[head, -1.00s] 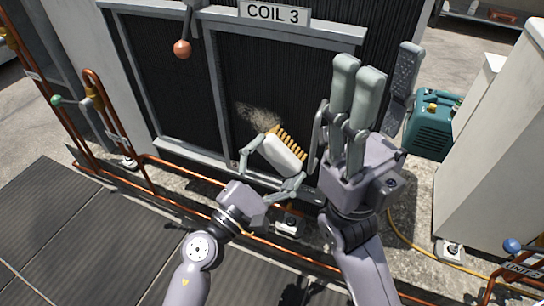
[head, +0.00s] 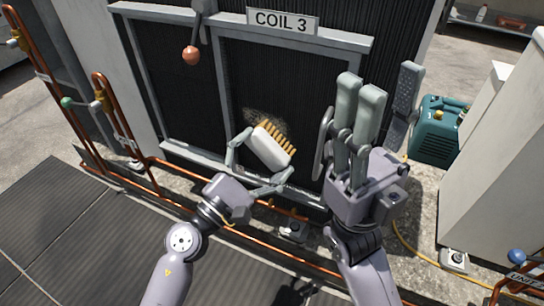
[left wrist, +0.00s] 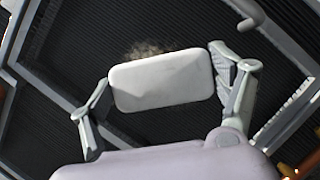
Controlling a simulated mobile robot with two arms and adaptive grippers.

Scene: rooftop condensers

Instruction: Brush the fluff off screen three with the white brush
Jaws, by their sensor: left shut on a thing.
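The white brush (head: 270,147) with tan bristles is held in my left gripper (head: 259,165), its bristles facing the dark screen under the COIL 3 sign (head: 283,22). The brush back also shows in the left wrist view (left wrist: 162,80), between the two fingers. A patch of grey-brown fluff (head: 252,117) lies on the screen (head: 265,75) just above the brush; it also shows in the left wrist view (left wrist: 148,50). The brush partly covers the fluff, and I cannot tell whether the bristles touch the screen. My right gripper (head: 357,100) is raised in front of the screen's right side, fingers upward, holding nothing visible.
A lever with an orange knob (head: 191,56) hangs at the upper left. Copper pipes (head: 250,238) run low in front of the unit, with a green-handled valve (head: 67,102) at left. A teal machine (head: 437,130) and white cabinet (head: 495,190) stand at right.

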